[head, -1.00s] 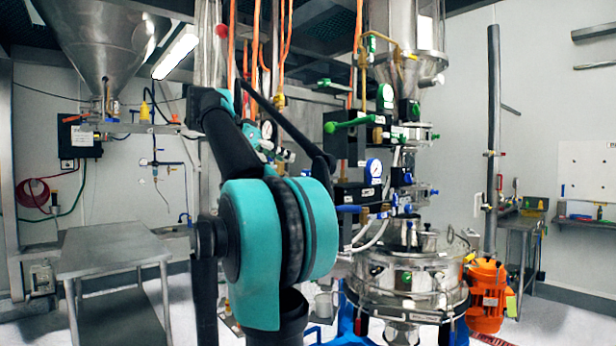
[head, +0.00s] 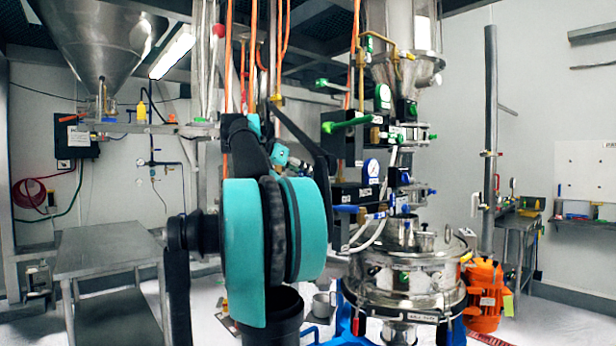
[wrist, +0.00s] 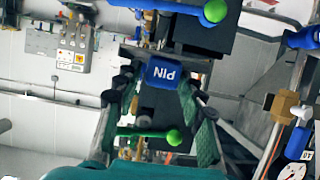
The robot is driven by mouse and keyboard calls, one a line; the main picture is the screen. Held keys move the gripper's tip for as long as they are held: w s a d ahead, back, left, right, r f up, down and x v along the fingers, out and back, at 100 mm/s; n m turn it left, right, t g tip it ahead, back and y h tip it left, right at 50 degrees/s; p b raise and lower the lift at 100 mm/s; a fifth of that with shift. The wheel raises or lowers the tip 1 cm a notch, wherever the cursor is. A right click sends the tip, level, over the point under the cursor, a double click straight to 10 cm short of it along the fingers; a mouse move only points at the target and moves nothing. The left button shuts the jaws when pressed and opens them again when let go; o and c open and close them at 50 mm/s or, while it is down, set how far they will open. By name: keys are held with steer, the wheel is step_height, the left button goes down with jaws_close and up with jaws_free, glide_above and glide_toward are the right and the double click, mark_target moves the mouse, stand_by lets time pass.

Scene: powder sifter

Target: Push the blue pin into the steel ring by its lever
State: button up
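The blue pin (wrist: 165,73), a blue block with an upside-down "PIN" label, sits between the fingertips of my gripper (wrist: 160,88) in the wrist view. My gripper's fingers stand apart on both sides of it. I cannot tell whether a finger touches it. A blue lever with a green ball end (wrist: 180,10) crosses the top of the wrist view, and a green lever (wrist: 150,135) lies lower between the fingers. In the head view the blue lever (head: 345,208) points left below the green lever (head: 350,121). My arm hides much of the gripper there. I cannot make out the steel ring.
The steel sifter (head: 405,275) stands right of my arm, with an orange motor (head: 485,295) beside it. Hoses and gauges crowd the space around the levers. A steel table (head: 105,250) is at left. Pale floor shows between the table and the sifter.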

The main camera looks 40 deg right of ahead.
steer(key=shift+c, duration=0.4)
jaws_close()
